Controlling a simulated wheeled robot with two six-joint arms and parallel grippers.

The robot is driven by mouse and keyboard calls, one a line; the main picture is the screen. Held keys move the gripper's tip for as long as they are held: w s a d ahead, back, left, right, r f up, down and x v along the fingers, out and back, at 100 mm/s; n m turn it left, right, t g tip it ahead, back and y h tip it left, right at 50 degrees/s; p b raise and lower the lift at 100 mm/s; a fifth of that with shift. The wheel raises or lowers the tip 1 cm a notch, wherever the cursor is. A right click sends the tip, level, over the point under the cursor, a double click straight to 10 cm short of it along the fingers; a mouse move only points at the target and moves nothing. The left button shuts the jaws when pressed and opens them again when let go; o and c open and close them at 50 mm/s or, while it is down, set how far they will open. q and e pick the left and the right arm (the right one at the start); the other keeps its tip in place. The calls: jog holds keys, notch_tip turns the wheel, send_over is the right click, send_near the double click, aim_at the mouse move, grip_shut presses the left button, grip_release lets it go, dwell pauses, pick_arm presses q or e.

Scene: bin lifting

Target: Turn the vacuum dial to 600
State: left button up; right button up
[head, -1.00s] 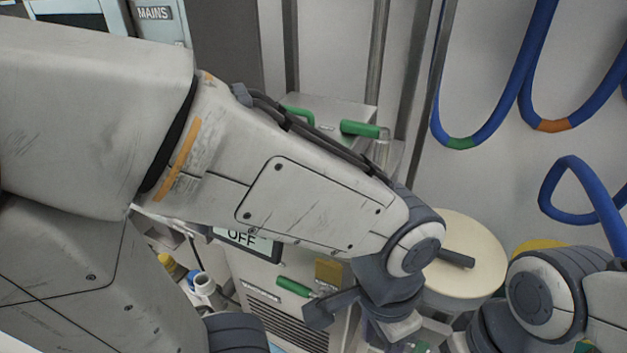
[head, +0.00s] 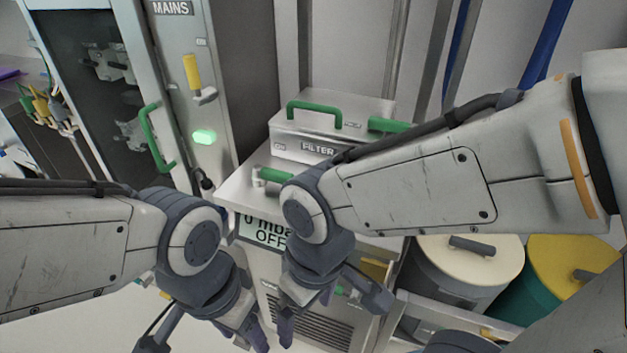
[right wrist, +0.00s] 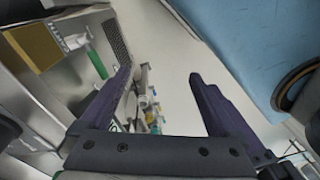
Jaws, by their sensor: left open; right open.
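The vacuum cabinet has a display (head: 268,232) that reads 0 mbar and OFF, partly covered by my right arm in the head view. I cannot make out the dial there; my right wrist and gripper hide much of the cabinet front. My right gripper (head: 333,318) is open in front of the cabinet's lower front. In the right wrist view, its fingers (right wrist: 160,78) are apart with nothing between them. My left gripper (head: 205,343) is open at the bottom of the head view, left of the cabinet front, its tips partly cut off.
A FILTER box (head: 312,135) with green handles sits on the cabinet. A MAINS cabinet (head: 176,60) with a yellow lever (head: 192,70) and lit green lamp (head: 204,137) stands left. Cream-lidded (head: 470,262) and yellow-lidded (head: 575,262) drums stand right. A blue surface (right wrist: 240,40) is close in the wrist view.

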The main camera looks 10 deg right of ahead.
jog(key=w+d+r+n+p, duration=0.1)
jog(key=w+d+r+p, duration=0.2)
jog(key=w+r+p, duration=0.6)
jog(key=w+d+r+n+p, duration=0.1)
jog(key=w+d+r+p, duration=0.3)
jog(key=w+p, duration=0.5)
jog(key=shift+n+h, duration=0.5)
jog(key=shift+n, duration=0.2)
jog(key=w+d+p, duration=0.1)
jog(key=d+p, duration=0.1)
jog(key=w+d+p, duration=0.1)
jog(key=d+p, duration=0.1)
jog(key=p, duration=0.1)
jog(key=w+d+p, duration=0.2)
jog(key=p, duration=0.1)
jog(key=shift+w+d, duration=0.1)
jog(key=shift+d, duration=0.25)
notch_tip(320, 180, down, 10)
jog(key=shift+p, duration=0.9)
jog(key=c, duration=1.4)
